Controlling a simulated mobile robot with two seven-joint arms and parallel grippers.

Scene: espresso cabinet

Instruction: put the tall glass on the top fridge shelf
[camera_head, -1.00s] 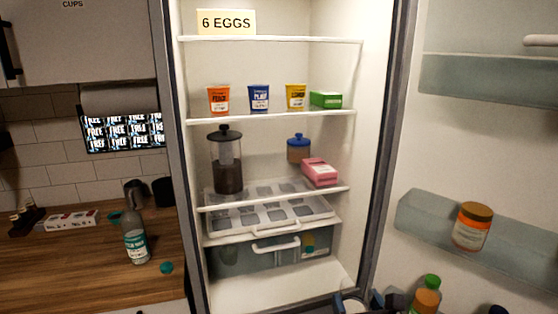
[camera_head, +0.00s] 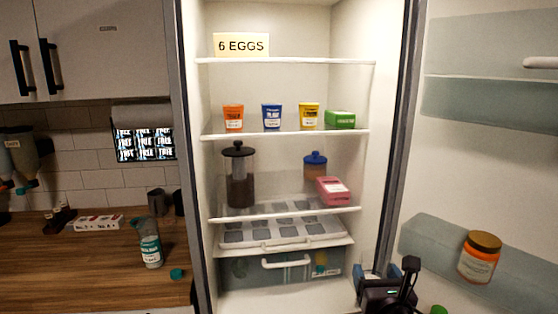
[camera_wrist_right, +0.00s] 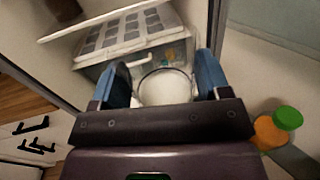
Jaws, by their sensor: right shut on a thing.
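The tall glass (camera_wrist_right: 167,88) shows in the right wrist view as a clear round rim between the two blue fingers. My right gripper (camera_wrist_right: 163,80) is shut on it. In the head view my right gripper (camera_head: 384,278) is at the lower right of the fridge opening, well below the top shelf; the glass is hard to make out there. The top fridge shelf (camera_head: 320,62) is a white-edged shelf with a "6 EGGS" sign (camera_head: 241,45) at its left; its middle and right look bare. My left gripper is out of view.
Cups (camera_head: 272,116) and a green box (camera_head: 340,119) stand on the second shelf. A French press (camera_head: 239,175), a blue-lidded jar (camera_head: 315,164) and a pink box (camera_head: 332,190) are lower.

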